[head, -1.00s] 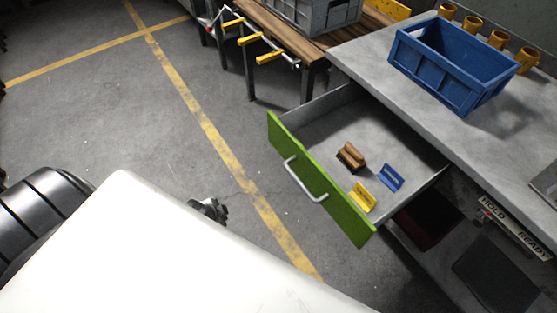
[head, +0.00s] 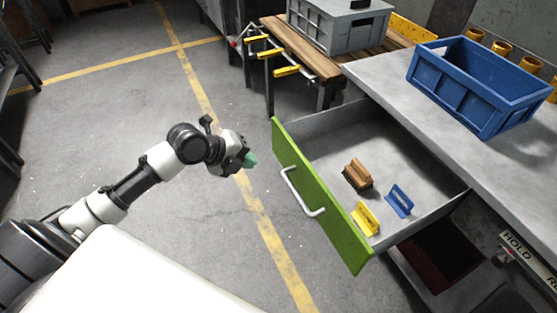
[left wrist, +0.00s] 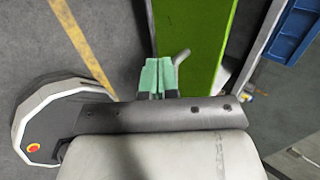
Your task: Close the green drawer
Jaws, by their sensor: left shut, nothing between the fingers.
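The green drawer front (head: 318,196) stands out from the grey workbench, so the drawer is open. A silver bar handle (head: 299,192) is on its outer face. Inside lie a wooden brush (head: 357,174), a yellow piece (head: 366,217) and a blue piece (head: 399,200). My left gripper (head: 250,161) is shut and empty, in front of the drawer face and apart from it, left of the handle. In the left wrist view its green fingertips (left wrist: 158,76) are together, with the green front (left wrist: 190,40) beyond them. My right gripper is not in view.
A blue crate (head: 480,85) stands on the grey benchtop (head: 400,80). A grey crate (head: 325,25) stands on a wooden table (head: 300,50) behind, with yellow-handled clamps (head: 270,54) at its side. The floor left of the drawer is clear.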

